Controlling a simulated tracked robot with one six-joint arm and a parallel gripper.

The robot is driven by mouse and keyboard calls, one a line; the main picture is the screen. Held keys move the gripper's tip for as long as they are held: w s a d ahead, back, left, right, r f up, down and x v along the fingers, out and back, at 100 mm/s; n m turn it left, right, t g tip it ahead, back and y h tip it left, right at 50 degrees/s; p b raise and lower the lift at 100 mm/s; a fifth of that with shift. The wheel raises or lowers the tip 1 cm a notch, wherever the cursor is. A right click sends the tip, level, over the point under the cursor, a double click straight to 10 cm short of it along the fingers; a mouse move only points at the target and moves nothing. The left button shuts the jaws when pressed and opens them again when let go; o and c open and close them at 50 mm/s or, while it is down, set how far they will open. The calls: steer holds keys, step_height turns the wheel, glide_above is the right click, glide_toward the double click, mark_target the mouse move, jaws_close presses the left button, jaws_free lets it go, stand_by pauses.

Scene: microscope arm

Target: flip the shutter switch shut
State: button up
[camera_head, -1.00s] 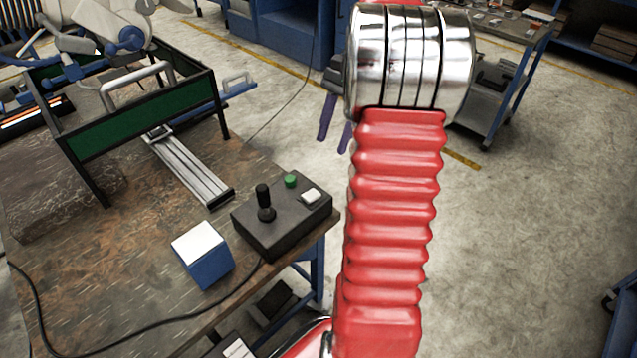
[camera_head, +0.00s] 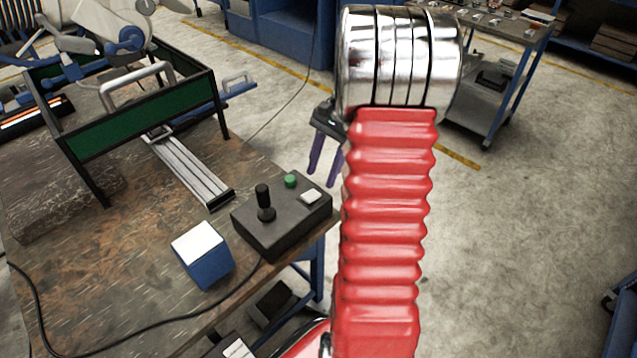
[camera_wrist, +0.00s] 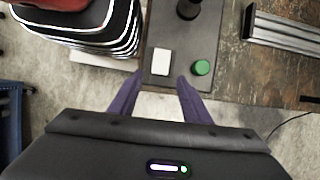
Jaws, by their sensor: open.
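A dark grey control box (camera_head: 283,226) sits at the right edge of the workbench. It carries a black joystick (camera_head: 264,203), a green button (camera_head: 290,180) and a white rocker-like switch (camera_head: 310,197). The white switch also shows in the wrist view (camera_wrist: 161,62), beside the green button (camera_wrist: 201,68). I cannot tell which way the switch is tilted. My gripper (camera_head: 321,178) has purple fingers spread apart and empty, just beyond the box's right end in the head view. In the wrist view my gripper (camera_wrist: 160,80) has its fingertips on either side of the switch, apparently apart from it.
A blue box with a white top (camera_head: 205,252) stands next to the control box. A metal rail (camera_head: 192,170) and a green-sided frame (camera_head: 140,120) are on the workbench (camera_head: 130,265). A black cable runs from the control box across the bench.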

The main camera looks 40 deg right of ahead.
mark_target(316, 192)
steer(key=shift+x, duration=2.1)
